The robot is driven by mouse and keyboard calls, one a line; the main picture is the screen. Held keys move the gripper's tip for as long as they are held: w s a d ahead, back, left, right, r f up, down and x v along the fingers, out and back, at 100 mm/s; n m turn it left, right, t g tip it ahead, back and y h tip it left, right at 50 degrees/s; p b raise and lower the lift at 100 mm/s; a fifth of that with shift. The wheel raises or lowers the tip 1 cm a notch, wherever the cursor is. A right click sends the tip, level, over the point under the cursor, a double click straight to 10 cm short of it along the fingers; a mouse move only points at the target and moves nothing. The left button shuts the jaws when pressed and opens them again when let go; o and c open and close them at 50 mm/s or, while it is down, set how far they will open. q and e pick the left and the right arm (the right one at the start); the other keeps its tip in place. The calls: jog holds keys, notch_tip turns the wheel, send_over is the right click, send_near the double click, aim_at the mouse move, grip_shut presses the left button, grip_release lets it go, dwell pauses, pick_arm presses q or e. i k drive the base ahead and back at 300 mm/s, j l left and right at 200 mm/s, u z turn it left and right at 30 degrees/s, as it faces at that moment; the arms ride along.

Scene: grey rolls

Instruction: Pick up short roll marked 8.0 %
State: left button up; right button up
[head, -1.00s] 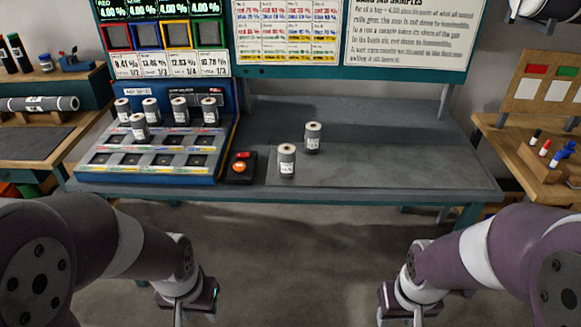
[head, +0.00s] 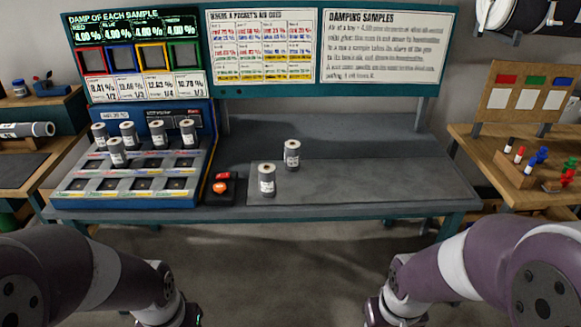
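Two short grey rolls with white labels stand upright on the right part of the bench: a nearer roll (head: 267,181) and a farther roll (head: 292,155). Several similar rolls, including a front one (head: 117,152), stand upright in the blue sample rack (head: 60,213) on the left. The labels are too small to read, so I cannot tell which roll is marked 8.0 %. My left gripper (head: 188,317) and my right gripper (head: 380,316) are low at the picture's bottom edge, in front of the bench and away from all rolls. Their fingers are cut off.
A black box with an orange button (head: 220,188) sits beside the rack. The bench (head: 380,184) is clear right of the two rolls. Wall boards (head: 262,45) with readings and text stand behind. A wooden side table (head: 470,146) with pens is at the right.

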aim_at(292, 147)
jog(key=i+l+z, duration=0.15)
jog(key=i, duration=0.5)
jog(key=i+l+z, duration=0.15)
jog(key=i+l, duration=0.15)
jog(key=i, duration=0.4)
jog(key=i+l+z, duration=0.15)
jog(key=i, duration=0.55)
